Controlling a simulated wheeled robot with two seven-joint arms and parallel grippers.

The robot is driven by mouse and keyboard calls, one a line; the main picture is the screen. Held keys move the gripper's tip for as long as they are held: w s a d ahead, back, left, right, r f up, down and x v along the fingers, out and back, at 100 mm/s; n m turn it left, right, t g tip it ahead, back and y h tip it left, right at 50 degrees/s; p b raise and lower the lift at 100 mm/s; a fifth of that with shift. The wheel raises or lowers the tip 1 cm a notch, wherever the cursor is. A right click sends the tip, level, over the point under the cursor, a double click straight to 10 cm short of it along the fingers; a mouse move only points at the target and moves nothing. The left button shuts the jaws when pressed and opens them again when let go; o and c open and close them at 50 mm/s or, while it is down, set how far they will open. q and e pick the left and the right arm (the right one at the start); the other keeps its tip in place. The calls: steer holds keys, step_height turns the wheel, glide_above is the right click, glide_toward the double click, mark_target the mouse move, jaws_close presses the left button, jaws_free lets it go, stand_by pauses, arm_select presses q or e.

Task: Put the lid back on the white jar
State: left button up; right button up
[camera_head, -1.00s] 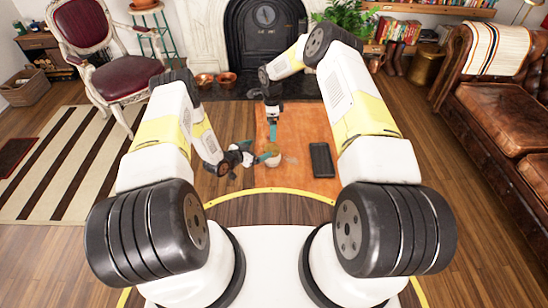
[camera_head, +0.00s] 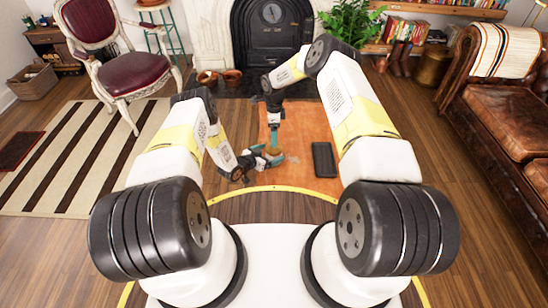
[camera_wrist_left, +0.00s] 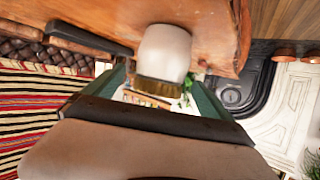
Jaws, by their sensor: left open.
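The white jar (camera_wrist_left: 163,52) stands on the orange-brown surface in the left wrist view, which looks tilted over. A brown-gold band (camera_wrist_left: 150,88) shows at the jar's end away from that surface; I cannot tell whether it is the lid. My left gripper (camera_head: 267,160) is open in the head view, low beside the jar's place. Its teal fingers lie to either side of the jar in the wrist view (camera_wrist_left: 160,98). My right gripper (camera_head: 274,138) points down just above, over a small brown round thing (camera_head: 273,151). Its jaw state is unclear, and the jar is mostly hidden in the head view.
A dark flat slab (camera_head: 323,160) lies on the orange surface (camera_head: 305,122) to the right of the grippers. A striped rug (camera_head: 75,150) and a chair (camera_head: 130,70) are at the left. A leather sofa (camera_head: 505,105) is at the right.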

arm_select(q)
steer(key=shift+x, duration=1.65)
